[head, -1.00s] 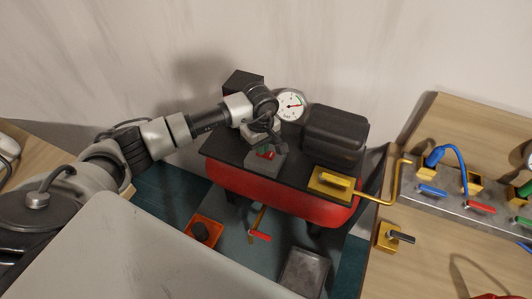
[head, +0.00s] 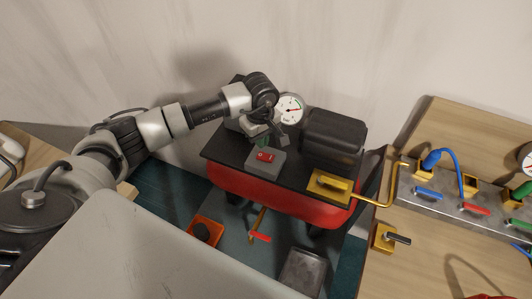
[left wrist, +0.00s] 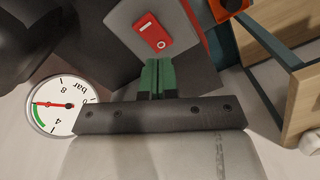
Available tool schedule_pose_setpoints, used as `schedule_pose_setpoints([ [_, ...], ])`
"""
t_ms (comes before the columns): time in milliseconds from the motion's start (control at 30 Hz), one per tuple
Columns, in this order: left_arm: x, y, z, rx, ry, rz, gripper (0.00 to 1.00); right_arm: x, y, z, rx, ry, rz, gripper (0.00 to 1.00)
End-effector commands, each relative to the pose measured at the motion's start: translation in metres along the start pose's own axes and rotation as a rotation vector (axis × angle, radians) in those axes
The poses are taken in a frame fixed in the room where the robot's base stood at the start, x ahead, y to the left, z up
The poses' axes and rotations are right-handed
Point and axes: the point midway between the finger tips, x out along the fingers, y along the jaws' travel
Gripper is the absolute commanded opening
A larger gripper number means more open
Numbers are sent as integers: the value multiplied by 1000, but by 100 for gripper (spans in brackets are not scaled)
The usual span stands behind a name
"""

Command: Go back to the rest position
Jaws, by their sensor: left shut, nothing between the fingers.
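My left arm comes in from the left in the head view, and its gripper (head: 262,142) hangs above the black-topped compressor (head: 222,146). The gripper is shut and empty. In the left wrist view its green fingers (left wrist: 157,78) are together, just beside the grey box (left wrist: 128,18) with the red switch (left wrist: 152,31). The same red switch (head: 265,156) shows in the head view, clear of the fingers. My right gripper is in neither view.
A round pressure gauge (head: 290,108) and a black ribbed housing (head: 334,137) stand close to the gripper. A yellow block (head: 328,183) joins a bent pipe. A wooden table with valves (head: 427,192) is at the right, and the wall is behind.

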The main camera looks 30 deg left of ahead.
Motion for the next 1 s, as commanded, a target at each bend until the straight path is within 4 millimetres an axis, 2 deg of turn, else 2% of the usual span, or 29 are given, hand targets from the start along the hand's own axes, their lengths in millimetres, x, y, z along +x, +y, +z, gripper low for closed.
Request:
schedule_pose_setpoints([
  [233, -21, 0, 0, 0, 1, 0, 0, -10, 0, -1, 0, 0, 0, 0],
  [767, -21, 0, 1, 0, -2, 1, 0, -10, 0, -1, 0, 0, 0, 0],
  [867, -17, 3, 14, -4, -47, 29, 0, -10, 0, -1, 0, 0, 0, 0],
  [967, -12, 14, 51, -28, -186, 115, 0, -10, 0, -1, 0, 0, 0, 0],
  [1000, -11, 19, 73, -51, -275, 164, 0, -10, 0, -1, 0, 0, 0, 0],
])
